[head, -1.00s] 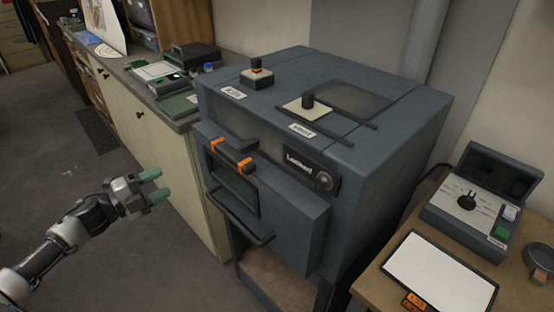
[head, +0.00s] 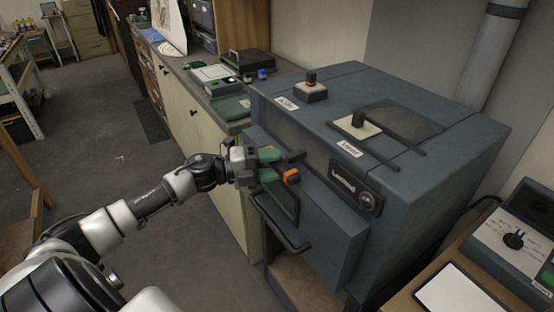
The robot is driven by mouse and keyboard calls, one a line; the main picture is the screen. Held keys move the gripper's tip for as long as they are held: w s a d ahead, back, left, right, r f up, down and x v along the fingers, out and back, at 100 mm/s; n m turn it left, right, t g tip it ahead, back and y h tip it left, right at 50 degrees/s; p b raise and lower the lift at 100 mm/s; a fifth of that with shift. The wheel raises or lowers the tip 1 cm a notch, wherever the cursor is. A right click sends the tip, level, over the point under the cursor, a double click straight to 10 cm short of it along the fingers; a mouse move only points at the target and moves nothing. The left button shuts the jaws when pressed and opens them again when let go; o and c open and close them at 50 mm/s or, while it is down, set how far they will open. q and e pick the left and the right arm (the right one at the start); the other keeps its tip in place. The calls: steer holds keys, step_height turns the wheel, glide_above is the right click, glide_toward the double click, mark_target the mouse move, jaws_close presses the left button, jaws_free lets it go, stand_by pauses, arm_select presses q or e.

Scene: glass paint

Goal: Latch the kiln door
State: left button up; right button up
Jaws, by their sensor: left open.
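The kiln (head: 345,105) is a dark blue-grey box at centre right, with its thick door (head: 335,225) on the front. The door has a dark window and a bar handle (head: 278,228) low down. The door looks closed or nearly so; I cannot tell whether it is fully flush. A dark latch with orange marks (head: 291,176) sits on the upper front, partly hidden by my left gripper. My left gripper (head: 276,164) is open, its green fingers pointing right at the latch. I cannot tell whether they touch it. My right gripper is out of view.
A side table at lower right bears a control box (head: 505,245) and a white panel (head: 460,292). A counter (head: 185,75) with trays runs behind left. The floor at left is open.

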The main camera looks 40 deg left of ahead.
arm_select(q)
steer(key=shift+w+d, duration=0.5)
jaws_close()
